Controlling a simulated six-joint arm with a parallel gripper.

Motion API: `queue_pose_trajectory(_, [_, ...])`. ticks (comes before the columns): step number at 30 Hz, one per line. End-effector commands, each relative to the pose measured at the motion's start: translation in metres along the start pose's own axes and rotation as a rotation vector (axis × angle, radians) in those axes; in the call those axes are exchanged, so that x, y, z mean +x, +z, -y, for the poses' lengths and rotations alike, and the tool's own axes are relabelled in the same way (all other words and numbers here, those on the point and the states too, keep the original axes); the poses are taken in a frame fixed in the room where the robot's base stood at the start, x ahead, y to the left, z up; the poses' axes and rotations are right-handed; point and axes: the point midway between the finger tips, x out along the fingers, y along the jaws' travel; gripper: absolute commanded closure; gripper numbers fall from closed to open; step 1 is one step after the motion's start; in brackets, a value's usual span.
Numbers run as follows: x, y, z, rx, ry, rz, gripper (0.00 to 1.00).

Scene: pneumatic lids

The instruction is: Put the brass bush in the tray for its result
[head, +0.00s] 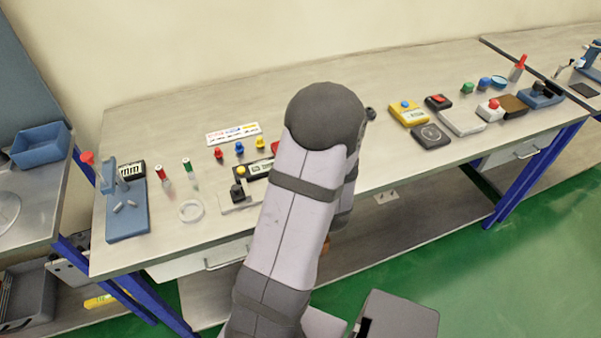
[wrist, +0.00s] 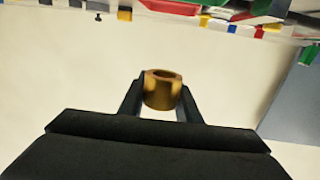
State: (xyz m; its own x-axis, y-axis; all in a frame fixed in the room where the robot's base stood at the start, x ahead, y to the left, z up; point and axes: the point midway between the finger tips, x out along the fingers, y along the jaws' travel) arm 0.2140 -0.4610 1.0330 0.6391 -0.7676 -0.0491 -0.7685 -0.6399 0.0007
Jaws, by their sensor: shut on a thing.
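The brass bush (wrist: 162,96) is a short gold-coloured ring with a hole, in the middle of the wrist view. My gripper (wrist: 160,86) is shut on it, one dark finger on each side. In the head view my own arm fills the middle, and neither the gripper nor the bush can be seen. A blue open tray (head: 42,157) stands at the far left on a neighbouring bench. A grey bin (head: 38,317) is below it on a low shelf. I cannot tell which tray matches the result.
On the left of the long bench are a blue fixture (head: 127,222), a clear ring (head: 191,211) and small coloured parts. The bench front between is hidden by my arm.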

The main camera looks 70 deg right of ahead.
Motion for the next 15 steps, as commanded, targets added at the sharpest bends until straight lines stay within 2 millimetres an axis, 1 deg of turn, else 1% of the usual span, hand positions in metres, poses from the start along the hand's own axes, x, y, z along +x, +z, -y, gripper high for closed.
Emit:
queue_pose_trajectory(9, [0.002, 0.040, 0.000, 0.003, 0.001, 0.001, 0.98])
queue_pose_trajectory(12, [0.002, 0.049, 0.000, 0.002, 0.002, 0.001, 0.98])
queue_pose_trajectory(15, [0.003, 0.053, -0.001, 0.001, 0.002, -0.001, 0.98])
